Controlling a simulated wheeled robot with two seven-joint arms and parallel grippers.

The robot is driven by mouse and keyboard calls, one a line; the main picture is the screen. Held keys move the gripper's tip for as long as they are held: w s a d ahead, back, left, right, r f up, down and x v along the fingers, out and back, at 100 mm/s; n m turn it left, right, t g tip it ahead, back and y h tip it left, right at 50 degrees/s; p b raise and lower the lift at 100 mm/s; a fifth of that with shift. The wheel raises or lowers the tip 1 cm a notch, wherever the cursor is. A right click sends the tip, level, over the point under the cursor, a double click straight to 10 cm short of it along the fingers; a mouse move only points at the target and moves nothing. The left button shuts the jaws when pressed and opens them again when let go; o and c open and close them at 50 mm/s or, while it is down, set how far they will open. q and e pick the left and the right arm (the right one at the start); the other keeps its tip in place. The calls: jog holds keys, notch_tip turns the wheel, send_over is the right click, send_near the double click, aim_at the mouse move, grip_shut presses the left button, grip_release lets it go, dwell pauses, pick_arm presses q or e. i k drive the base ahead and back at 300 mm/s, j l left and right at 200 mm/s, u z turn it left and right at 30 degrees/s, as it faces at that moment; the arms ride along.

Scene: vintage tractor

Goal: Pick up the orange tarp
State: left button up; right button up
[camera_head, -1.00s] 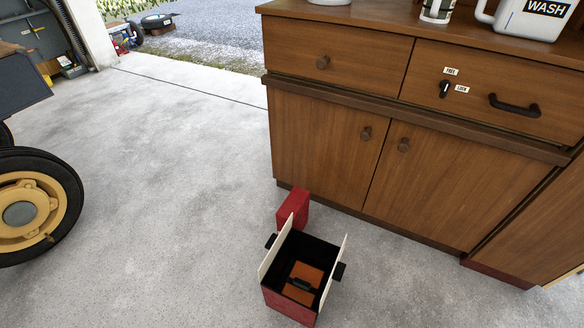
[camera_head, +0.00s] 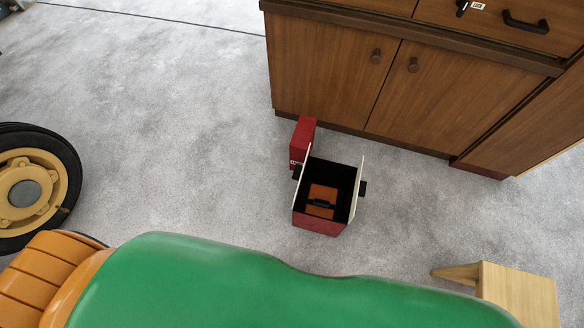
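A flat orange item (camera_head: 322,196) with a black strap or handle across it lies inside an open red box (camera_head: 318,222) on the floor, in the head view. It is the thing here that best fits the orange tarp, but I cannot tell for sure. The box has dark inner walls and its pale flaps stand up on the left and right. Neither of my grippers is in view.
A red case (camera_head: 302,141) stands behind the box, before a wooden cabinet (camera_head: 330,80). A yellow-hubbed wheel (camera_head: 28,190) is at left. A large green shape (camera_head: 250,295), an orange ribbed thing (camera_head: 45,270) and a wooden stool (camera_head: 515,290) fill the foreground. Concrete floor is clear left of the box.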

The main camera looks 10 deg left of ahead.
aim_at(321, 201)
jog(key=j+z, duration=0.2)
jog(key=j, duration=0.3)
jog(key=k+j+z, duration=0.25)
jog(key=j, duration=0.2)
jog(key=j+z, duration=0.2)
jog(key=j, duration=0.25)
